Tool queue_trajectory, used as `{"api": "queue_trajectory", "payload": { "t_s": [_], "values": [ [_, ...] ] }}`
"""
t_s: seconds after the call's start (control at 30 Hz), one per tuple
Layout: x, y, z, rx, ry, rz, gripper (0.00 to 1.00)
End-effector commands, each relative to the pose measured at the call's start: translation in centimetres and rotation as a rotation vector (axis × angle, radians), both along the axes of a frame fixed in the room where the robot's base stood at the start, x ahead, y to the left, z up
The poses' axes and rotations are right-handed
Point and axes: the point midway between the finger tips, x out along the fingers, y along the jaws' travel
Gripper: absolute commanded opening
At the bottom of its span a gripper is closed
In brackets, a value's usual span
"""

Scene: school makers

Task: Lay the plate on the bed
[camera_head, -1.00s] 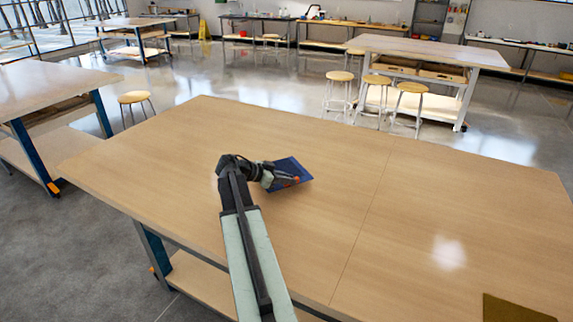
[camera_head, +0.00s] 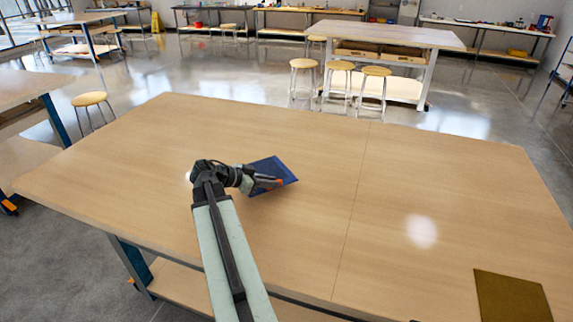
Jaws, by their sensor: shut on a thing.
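A dark blue flat square plate (camera_head: 268,169) is at the end of my arm, over the left half of the large wooden table. My gripper (camera_head: 270,181) is shut on its near edge. The plate looks slightly tilted; I cannot tell whether it touches the tabletop. A flat olive-brown square (camera_head: 513,298) lies at the table's near right, partly cut off by the frame's bottom edge. I cannot tell whether it is the bed; nothing else in view clearly looks like one.
The wooden table (camera_head: 430,185) is otherwise bare, with a seam across it and open room between the plate and the olive square. Several stools (camera_head: 340,67) stand beyond its far edge by a white worktable (camera_head: 385,36). Another table (camera_head: 30,86) stands at the left.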

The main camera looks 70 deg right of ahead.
Motion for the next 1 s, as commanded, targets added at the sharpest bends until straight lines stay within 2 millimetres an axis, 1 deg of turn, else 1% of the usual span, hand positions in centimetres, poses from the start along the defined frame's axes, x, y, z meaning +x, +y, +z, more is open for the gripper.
{"api": "queue_trajectory", "payload": {
  "t_s": [0.03,0.1,0.13,0.2,0.27,0.37,0.47,0.7,0.8,0.9,1.0],
  "values": [
    [-2.3,1.4,0.1,-0.001,0.000,-0.019,0.00],
    [-4.2,2.4,0.1,-0.001,0.000,-0.040,0.00],
    [-4.8,2.7,0.1,-0.001,-0.001,-0.047,0.00],
    [-5.5,3.0,0.1,-0.002,-0.001,-0.057,0.00],
    [-5.5,3.0,0.1,-0.001,0.000,-0.062,0.00],
    [-5.4,2.3,0.0,-0.001,-0.001,-0.062,0.00],
    [-5.4,0.1,-0.3,-0.003,-0.003,-0.059,0.00],
    [-5.3,-7.5,-1.0,-0.003,-0.003,-0.058,0.00],
    [-5.3,-9.9,-1.2,-0.003,-0.002,-0.056,0.00],
    [-5.4,-11.3,-1.3,-0.003,-0.002,-0.056,0.00],
    [-5.4,-11.7,-1.3,-0.004,-0.003,-0.054,0.00]
  ]
}}
